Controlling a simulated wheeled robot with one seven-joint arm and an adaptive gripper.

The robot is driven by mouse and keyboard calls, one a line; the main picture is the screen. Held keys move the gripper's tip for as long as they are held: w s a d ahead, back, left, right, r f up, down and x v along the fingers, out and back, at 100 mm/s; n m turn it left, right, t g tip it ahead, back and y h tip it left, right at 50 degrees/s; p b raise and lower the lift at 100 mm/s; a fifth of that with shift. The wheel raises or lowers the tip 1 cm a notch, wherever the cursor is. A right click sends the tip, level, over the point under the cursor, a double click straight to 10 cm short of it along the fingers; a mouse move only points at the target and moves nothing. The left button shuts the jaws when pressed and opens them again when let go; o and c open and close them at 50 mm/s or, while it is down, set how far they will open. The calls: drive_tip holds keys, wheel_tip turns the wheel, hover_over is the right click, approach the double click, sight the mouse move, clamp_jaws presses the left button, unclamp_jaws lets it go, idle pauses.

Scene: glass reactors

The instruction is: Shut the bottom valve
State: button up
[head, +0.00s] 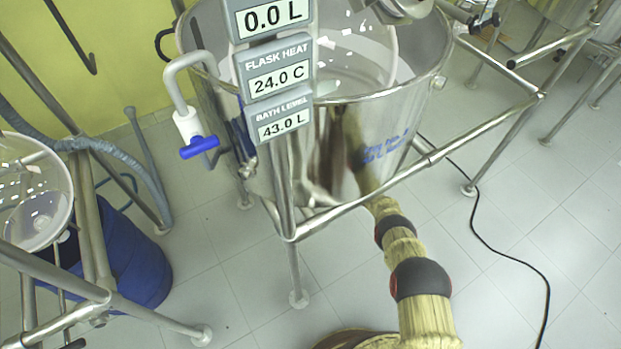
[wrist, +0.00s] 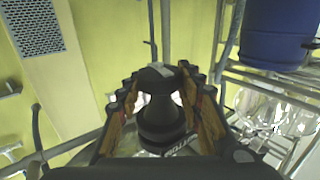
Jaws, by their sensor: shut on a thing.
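In the wrist view, a dark, round-bodied valve part (wrist: 160,112) with a lighter piece at its top fills the middle of the picture. I take it to be the bottom valve, but its handle angle cannot be told. My gripper (wrist: 160,84) has one finger on each side of it and is shut on it. In the head view my arm reaches in from the lower right to the steel bath vessel (head: 285,175). My gripper and the bottom valve are hidden there behind the vessel and its frame.
A blue-handled valve (head: 199,147) hangs at the vessel's left side. Display panels (head: 278,80) stand in front of it. Steel frame bars (head: 350,203) cross near my arm. A blue drum (head: 135,260) stands at left. A black cable (head: 500,255) lies on the tiled floor at right.

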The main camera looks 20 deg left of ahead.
drive_tip(key=shift+n+g, duration=0.5)
drive_tip(key=shift+g, duration=0.3)
drive_tip(key=o, duration=1.2)
drive_tip(key=shift+c, duration=0.2)
drive_tip(key=d, duration=1.2)
drive_tip(key=shift+c, duration=0.3)
